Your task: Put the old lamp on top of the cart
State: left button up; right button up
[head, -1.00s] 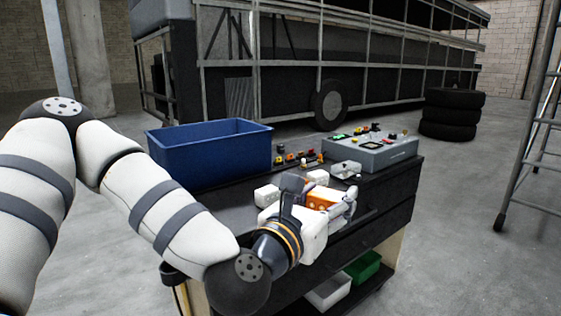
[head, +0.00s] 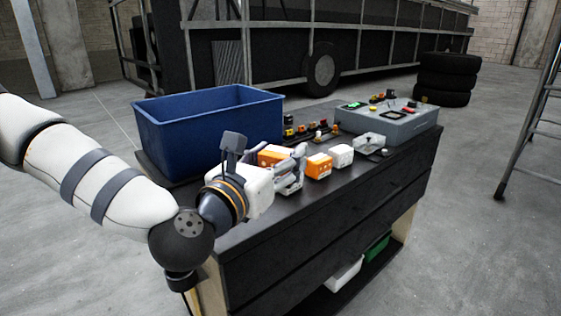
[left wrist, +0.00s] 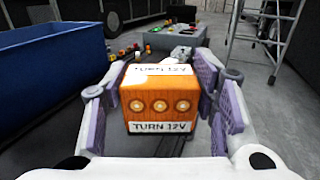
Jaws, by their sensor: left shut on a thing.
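My left gripper (head: 288,172) is shut on an orange lamp block (head: 268,156), which also shows in the left wrist view (left wrist: 160,107). It has three round lights and white labels reading "TURN 12V", and sits between the finger pads. In the head view the fingers partly hide it. It is over the black top of the cart (head: 255,232), near the blue bin; I cannot tell whether it touches the surface. Another orange and white block (head: 318,166) and a white block (head: 342,155) sit on the cart to its right. My right gripper is not in view.
A blue bin (head: 200,135) stands on the cart's left side. A grey panel box (head: 395,127), a clear part (head: 368,142) and a row of small coloured parts (head: 312,131) are at the back. Stacked tires (head: 445,80) and a ladder (head: 532,130) stand beyond.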

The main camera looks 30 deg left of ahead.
pick_arm(q)
jog(key=w+a+f, duration=0.2)
jog(key=a+f, duration=0.1)
jog(key=w+a+f, duration=0.2)
jog(key=a+f, duration=0.1)
jog(key=w+a+f+b, duration=0.1)
jog(key=w+a+f, duration=0.1)
jog(key=a+f, duration=0.1)
jog(key=shift+w+f, duration=0.1)
jog(key=shift+f, duration=0.35)
notch_tip(320, 180, down, 2)
jog(key=shift+d, duration=0.1)
jog(key=shift+f+b, duration=0.35)
jog(key=shift+f, duration=0.1)
jog(key=o, duration=1.2)
jog(key=shift+r, duration=0.1)
jog(key=shift+o, duration=0.2)
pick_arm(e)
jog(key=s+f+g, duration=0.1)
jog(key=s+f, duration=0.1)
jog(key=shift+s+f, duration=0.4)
